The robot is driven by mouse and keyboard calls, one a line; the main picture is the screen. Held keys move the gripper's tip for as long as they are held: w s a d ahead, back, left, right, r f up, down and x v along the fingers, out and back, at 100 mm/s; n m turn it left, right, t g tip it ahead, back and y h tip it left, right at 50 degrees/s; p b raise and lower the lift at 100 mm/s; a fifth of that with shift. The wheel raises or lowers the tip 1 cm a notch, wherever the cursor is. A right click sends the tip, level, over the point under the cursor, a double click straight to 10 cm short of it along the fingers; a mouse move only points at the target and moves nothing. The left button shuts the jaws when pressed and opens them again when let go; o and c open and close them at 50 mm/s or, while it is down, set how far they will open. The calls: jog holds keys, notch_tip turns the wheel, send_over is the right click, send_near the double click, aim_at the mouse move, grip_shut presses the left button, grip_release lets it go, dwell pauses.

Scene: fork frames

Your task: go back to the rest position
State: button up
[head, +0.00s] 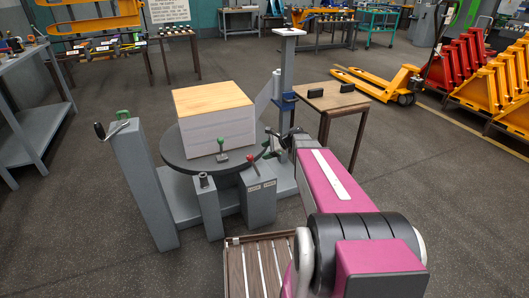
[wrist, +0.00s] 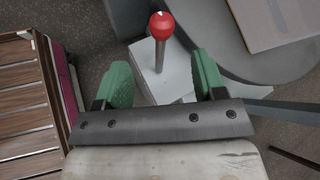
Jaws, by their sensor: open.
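My gripper (head: 272,144) is at the end of my magenta arm, by the right side of the round turntable in the head view. In the wrist view my gripper (wrist: 165,82) shows two green fingertips standing wide apart. A lever with a red ball knob (wrist: 161,26) stands between and beyond them, and nothing is held. The lever's red knob also shows in the head view (head: 252,158), on top of a grey control box (head: 259,199). I cannot tell from the wrist view how far the knob is from the fingers.
A grey round turntable (head: 174,160) carries a white box with a wooden top (head: 214,98). A small wooden table (head: 331,97) is at right. A slatted wooden platform (head: 262,265) lies in front.

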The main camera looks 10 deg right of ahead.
jog(key=s+d+f+n+g+h, duration=0.1)
jog(key=s+n+g+h, duration=0.3)
jog(key=s+n+h, duration=0.6)
jog(key=shift+s+d+f+n, duration=0.45)
jog(key=shift+s+n, duration=3.15)
jog(key=shift+s, duration=1.9)
